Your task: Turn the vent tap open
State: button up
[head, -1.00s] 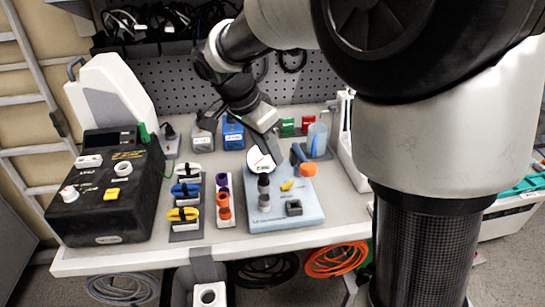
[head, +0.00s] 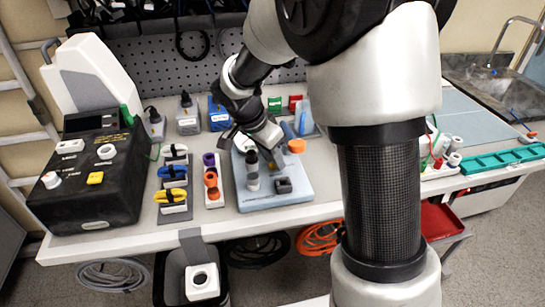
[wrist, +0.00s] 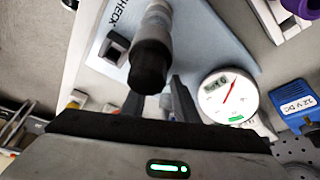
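The light blue board (head: 300,195) lies on the bench with the pump fittings on it. A grey cylinder with a black top (head: 252,160) stands upright on it, with a small dark grey block (head: 283,186) to its right. The yellow lever, likely the vent tap, is mostly hidden by my gripper (head: 274,160) in the head view. My gripper points down over the board, just right of the cylinder. In the wrist view, the black top (wrist: 150,65) blocks part of the space ahead of my fingers (wrist: 158,105). The fingers are apart, and I see no object clearly held.
A round white gauge (wrist: 228,95) stands close beside the fingers. An orange knob (head: 296,146) is at the board's back right. A rack with orange and purple rings (head: 211,180) and a black pump box (head: 90,180) stand left. The bench's front edge is near.

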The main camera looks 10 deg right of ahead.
grip_shut()
jog(key=shift+f+n+b, duration=0.2)
jog(key=shift+n+b, duration=0.3)
jog(key=shift+b, duration=0.15)
jog(key=shift+s+n+t+b, duration=0.1)
jog(key=shift+n+t+b, duration=0.3)
jog(key=shift+n, duration=0.1)
jog(key=shift+d+r+n+y, duration=0.15)
jog(key=shift+n+y, duration=0.1)
jog(key=shift+n, duration=0.3)
jog(key=shift+a+r+n+y, duration=0.1)
jog(key=shift+n+y, duration=0.15)
jog(key=shift+n, duration=0.3)
grip_release()
jog(key=shift+t, duration=0.3)
